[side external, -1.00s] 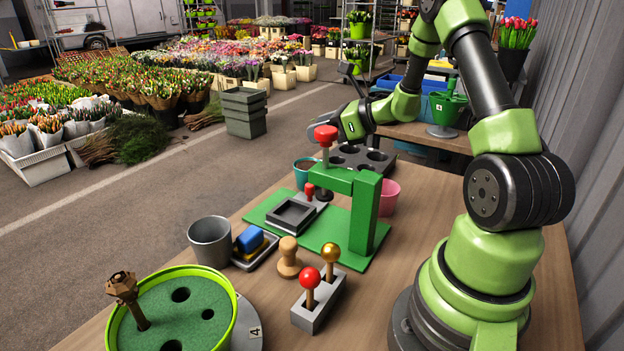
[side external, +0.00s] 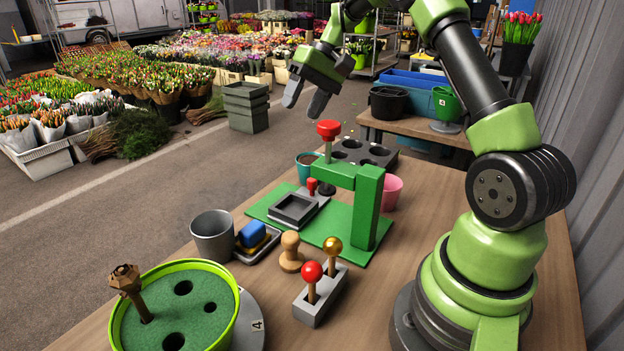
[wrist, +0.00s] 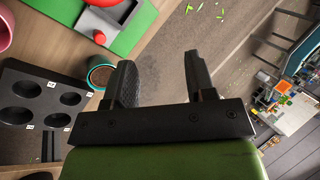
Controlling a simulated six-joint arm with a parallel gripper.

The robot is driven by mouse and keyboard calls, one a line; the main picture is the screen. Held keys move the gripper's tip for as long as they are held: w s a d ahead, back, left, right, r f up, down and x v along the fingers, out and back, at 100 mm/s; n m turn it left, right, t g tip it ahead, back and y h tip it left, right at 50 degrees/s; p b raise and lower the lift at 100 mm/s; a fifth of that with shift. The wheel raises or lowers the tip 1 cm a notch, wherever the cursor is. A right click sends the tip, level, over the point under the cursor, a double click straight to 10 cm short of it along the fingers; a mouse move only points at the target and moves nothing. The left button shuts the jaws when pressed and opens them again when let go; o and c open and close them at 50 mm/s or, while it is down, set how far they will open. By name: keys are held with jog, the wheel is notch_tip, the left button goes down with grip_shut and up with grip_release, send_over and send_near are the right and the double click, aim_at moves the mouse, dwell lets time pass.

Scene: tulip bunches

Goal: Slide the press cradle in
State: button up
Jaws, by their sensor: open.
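The press stands on a green base plate (side external: 335,234), with a green post (side external: 367,208) and an arm topped by a red knob (side external: 329,130). The press cradle (side external: 294,209), a grey square tray on a grey slide with a small red knob (side external: 312,186), lies on the plate to the left of the post. The cradle is not clearly under the press arm. My gripper (side external: 304,104) is open and empty, raised above and behind the press. In the wrist view my gripper (wrist: 160,78) has its fingers apart over the floor, with part of the green plate (wrist: 135,30) at the top.
A grey cup (side external: 211,239), a blue and yellow sponge (side external: 251,236), a wooden stamp (side external: 290,252) and a two-lever box (side external: 320,300) stand in front. A teal pot (wrist: 103,74), a pink pot (side external: 391,189) and a dark tray with holes (side external: 363,151) are near the press.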

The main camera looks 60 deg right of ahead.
jog(key=d+n+g+h, duration=0.1)
jog(key=n+h, duration=0.1)
jog(key=n, duration=0.2)
jog(key=n+g+h, duration=0.2)
jog(key=n+h, duration=0.1)
jog(key=n, duration=0.2)
send_near(300, 199)
jog(key=d+r, duration=0.3)
jog(key=d, duration=0.1)
jog(key=shift+s+d, duration=0.1)
jog(key=shift+s, duration=0.2)
notch_tip(300, 199, down, 10)
jog(key=shift+r, duration=0.1)
grip_shut()
jog(key=shift+s, duration=0.1)
